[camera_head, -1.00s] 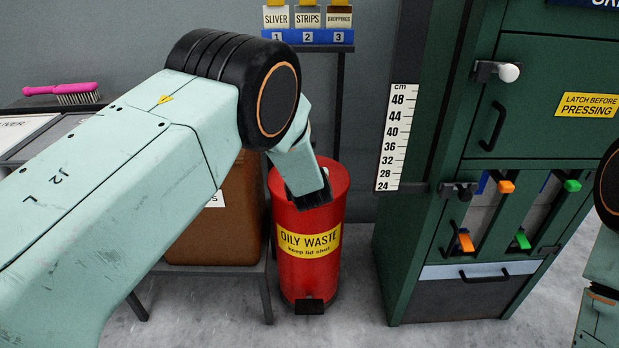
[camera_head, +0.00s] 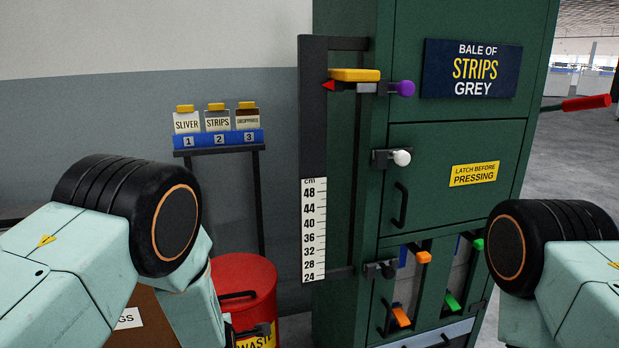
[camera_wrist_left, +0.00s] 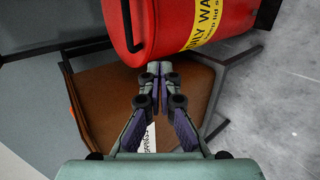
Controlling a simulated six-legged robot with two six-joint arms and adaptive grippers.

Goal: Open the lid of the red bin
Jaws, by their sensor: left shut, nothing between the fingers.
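The red bin (camera_head: 245,275) stands at the bottom centre-left of the head view, partly cut off by the picture's edge and my left arm. Its round red top looks shut, with a dark bar handle at its near side. A yellow "waste" label shows below. In the left wrist view the bin (camera_wrist_left: 185,20) fills the top, with its black handle (camera_wrist_left: 133,25) at its left. My left gripper (camera_wrist_left: 160,68) is shut and empty, its tips just below the bin in that picture, over a brown box; contact cannot be told. My right arm shows at right, but its gripper does not.
The brown box (camera_wrist_left: 100,95) is beside the bin. A green press cabinet (camera_head: 450,150) with handles and coloured levers stands right of the bin, a cm scale (camera_head: 314,230) at its left edge. Labelled jars (camera_head: 217,120) sit on a stand behind the bin.

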